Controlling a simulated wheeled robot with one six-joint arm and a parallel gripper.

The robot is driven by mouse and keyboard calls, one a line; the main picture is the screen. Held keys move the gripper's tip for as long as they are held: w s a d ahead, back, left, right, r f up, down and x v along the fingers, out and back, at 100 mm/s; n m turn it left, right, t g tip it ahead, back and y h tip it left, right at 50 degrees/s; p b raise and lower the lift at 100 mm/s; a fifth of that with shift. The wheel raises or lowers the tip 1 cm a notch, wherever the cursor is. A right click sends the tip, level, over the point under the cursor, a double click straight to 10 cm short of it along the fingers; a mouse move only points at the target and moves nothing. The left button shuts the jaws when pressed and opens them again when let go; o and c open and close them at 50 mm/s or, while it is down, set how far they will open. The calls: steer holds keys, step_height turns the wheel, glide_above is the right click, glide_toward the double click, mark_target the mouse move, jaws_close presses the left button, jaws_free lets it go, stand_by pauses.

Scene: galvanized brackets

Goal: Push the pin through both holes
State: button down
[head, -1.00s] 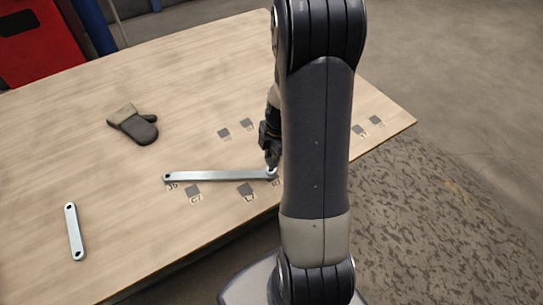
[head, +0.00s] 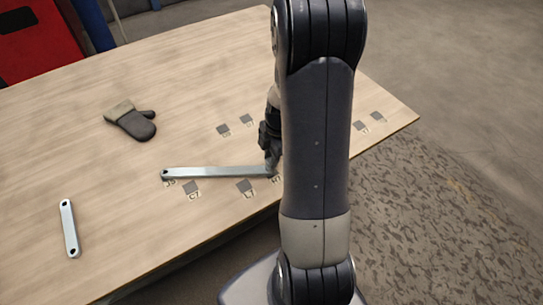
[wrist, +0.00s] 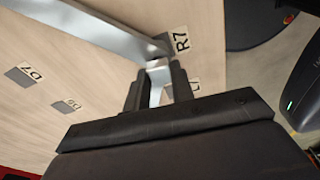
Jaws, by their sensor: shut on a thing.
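A long silver bar (head: 215,172) with a hole at its left end lies near the table's front edge. In the wrist view the bar (wrist: 105,28) runs in from the upper left and ends beside the R7 label. My gripper (head: 270,168) is at the bar's right end, partly behind my arm. In the wrist view my gripper (wrist: 160,88) is shut on a short bright metal piece, which looks like the pin (wrist: 156,86). The fingers and the piece hide the bar's end, so the holes there and how deep the pin sits cannot be seen.
A shorter silver bar (head: 69,228) with a hole at each end lies at the table's left. A dark glove (head: 132,121) lies farther back. Several grey squares with printed labels mark the wooden table (head: 190,70).

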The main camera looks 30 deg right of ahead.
steer(key=shift+f+b, duration=0.5)
steer(key=shift+f, duration=0.05)
steer(key=c, duration=1.1)
jaws_free()
steer(key=shift+c, duration=0.2)
step_height(320, 180, up, 11)
steer(key=d, duration=0.1)
steer(key=shift+d+f+p, duration=0.15)
steer(key=shift+d+p, duration=0.15)
steer(key=shift+p, duration=0.1)
steer(key=shift+f, duration=0.1)
